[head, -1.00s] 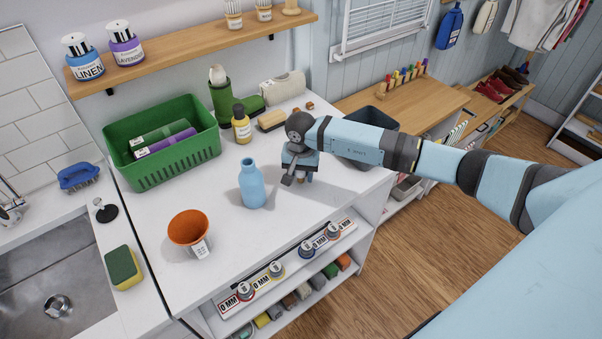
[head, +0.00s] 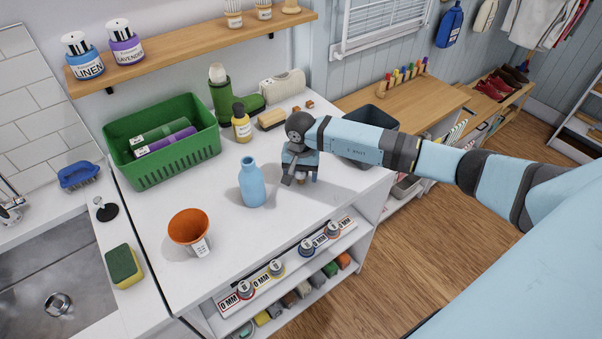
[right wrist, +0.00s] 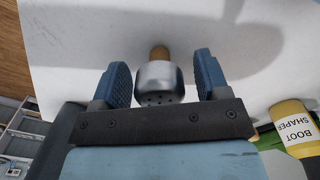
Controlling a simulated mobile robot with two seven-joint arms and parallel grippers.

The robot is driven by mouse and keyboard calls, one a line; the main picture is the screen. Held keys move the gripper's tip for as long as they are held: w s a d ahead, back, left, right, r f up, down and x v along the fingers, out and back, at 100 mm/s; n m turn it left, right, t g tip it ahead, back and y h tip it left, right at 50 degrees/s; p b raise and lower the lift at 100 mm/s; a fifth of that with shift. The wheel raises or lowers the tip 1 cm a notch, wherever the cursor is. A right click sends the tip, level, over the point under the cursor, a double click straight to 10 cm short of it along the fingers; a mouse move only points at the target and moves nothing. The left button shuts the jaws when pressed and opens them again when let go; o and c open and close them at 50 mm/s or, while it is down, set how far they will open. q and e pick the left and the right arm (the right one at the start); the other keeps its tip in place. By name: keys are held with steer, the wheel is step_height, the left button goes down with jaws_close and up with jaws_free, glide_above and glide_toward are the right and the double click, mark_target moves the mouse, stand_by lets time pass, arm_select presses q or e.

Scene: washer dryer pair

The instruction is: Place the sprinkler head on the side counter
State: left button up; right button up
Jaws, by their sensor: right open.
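The sprinkler head (right wrist: 158,82) is a silver cylinder with small holes in its face and a brass end. It stands on the white counter (head: 330,197), near the counter's right front part. My right gripper (head: 301,178) is low over the counter and open, with one finger on each side of the sprinkler head. In the right wrist view, a gap shows between the sprinkler head and each finger. In the head view, my gripper hides most of the sprinkler head. My left gripper is not in view.
A blue bottle (head: 252,184) stands just left of my right gripper. An orange pot (head: 189,229), a green basket (head: 160,172) and a yellow bottle (head: 241,125) are also on the counter. A dark bin (head: 366,117) is beyond my right wrist. The counter's front middle is clear.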

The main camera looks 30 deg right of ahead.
step_height(320, 180, up, 12)
steer(key=shift+f+b, duration=0.2)
steer(key=shift+b, duration=0.65)
steer(key=shift+f, duration=0.1)
